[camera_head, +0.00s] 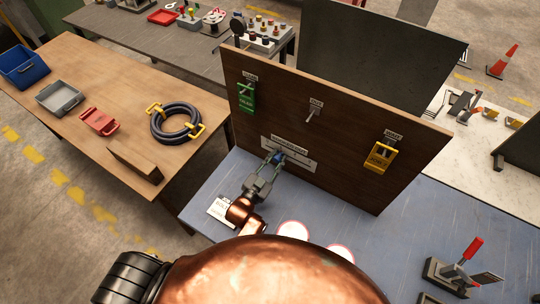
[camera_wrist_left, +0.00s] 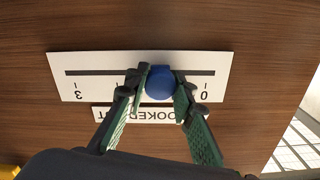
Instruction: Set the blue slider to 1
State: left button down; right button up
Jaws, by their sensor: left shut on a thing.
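The blue slider (camera_wrist_left: 160,83) is a round knob on a dark slot in a white scale plate (camera_wrist_left: 225,70), fixed to the upright wooden panel. In the left wrist view the scale appears upside down, with 3 at the left and 0 at the right. The knob sits nearer the 0 end, about a third of the way towards 3. My left gripper (camera_wrist_left: 160,100) is shut on the knob, one green-padded finger on each side. In the head view the slider (camera_head: 279,156) is partly covered by my left gripper (camera_head: 273,162).
The panel (camera_head: 340,110) also carries a green lock-like piece (camera_head: 246,98), a small switch (camera_head: 313,114) and a yellow piece (camera_head: 379,158). A white label card (camera_head: 221,211) and a red-handled lever (camera_head: 465,260) are on the blue bench. A side table (camera_head: 100,80) stands left.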

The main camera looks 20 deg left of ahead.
pick_arm(q)
jog(key=shift+a, duration=0.1)
jog(key=c, duration=2)
grip_release()
jog(key=o, duration=0.4)
pick_arm(e)
jog(key=shift+s+a, duration=0.25)
jog(key=shift+a, duration=0.05)
pick_arm(q)
jog(key=v, duration=1.2)
pick_arm(e)
jog(key=shift+d, duration=0.15)
pick_arm(q)
jog(key=shift+r, duration=0.1)
